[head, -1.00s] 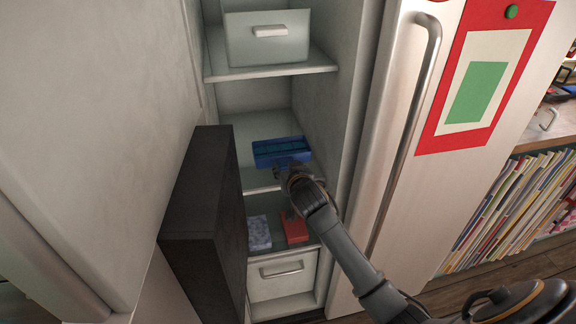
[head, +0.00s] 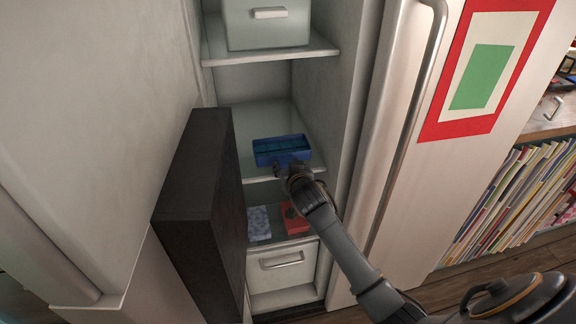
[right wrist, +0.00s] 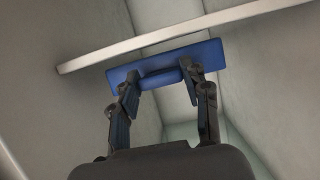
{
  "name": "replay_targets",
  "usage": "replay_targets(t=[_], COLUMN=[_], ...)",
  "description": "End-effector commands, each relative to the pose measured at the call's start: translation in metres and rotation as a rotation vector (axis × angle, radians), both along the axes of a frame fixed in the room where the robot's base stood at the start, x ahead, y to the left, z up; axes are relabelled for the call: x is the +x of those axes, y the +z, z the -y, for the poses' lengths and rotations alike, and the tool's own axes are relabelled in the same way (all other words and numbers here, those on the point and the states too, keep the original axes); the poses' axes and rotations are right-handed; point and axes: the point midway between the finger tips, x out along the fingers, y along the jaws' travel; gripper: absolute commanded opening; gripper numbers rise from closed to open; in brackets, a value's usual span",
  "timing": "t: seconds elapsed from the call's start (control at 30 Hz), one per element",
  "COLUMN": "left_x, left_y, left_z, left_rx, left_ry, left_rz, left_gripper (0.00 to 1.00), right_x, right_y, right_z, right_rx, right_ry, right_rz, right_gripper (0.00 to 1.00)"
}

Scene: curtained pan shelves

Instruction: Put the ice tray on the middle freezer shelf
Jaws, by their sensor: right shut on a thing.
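The blue ice tray (head: 283,151) is in the freezer opening at the middle shelf (head: 262,118). My right gripper (head: 291,171) is shut on the near side of the tray. In the right wrist view, both fingers (right wrist: 160,82) meet at a ledge on the blue tray (right wrist: 205,57), and the tray overlaps the pale shelf edge (right wrist: 110,56). In the head view the tray looks roughly level over the front part of the shelf. I cannot tell whether it touches the shelf. My left gripper is not in view.
A pale bin (head: 266,27) stands on the upper shelf. Below are a bluish-white packet (head: 258,222), a red box (head: 297,220) and a drawer (head: 282,268). A dark slab (head: 200,205) borders the opening on the left. The middle shelf behind the tray is clear.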

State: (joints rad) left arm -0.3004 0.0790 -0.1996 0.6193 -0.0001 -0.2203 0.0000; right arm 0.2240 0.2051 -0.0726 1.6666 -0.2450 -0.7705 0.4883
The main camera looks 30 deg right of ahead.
Motion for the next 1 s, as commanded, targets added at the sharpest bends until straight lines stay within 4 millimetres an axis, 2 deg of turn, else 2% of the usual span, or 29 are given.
replay_targets(t=[0.9, 0.93, 1.0], left_x=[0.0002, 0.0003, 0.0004], left_y=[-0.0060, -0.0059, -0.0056], left_z=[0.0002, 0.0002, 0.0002], left_rx=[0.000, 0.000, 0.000], left_ry=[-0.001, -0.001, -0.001], left_rz=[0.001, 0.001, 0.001], left_gripper=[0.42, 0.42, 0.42], right_x=[0.0004, 0.0004, 0.0004], right_y=[-0.0104, -0.0103, -0.0101], right_z=[0.0001, 0.0001, 0.0001], right_rx=[-0.001, -0.001, 0.000], right_ry=[0.001, 0.001, 0.001], right_rz=[0.004, 0.004, 0.003], right_gripper=[0.00, 0.48, 0.63])
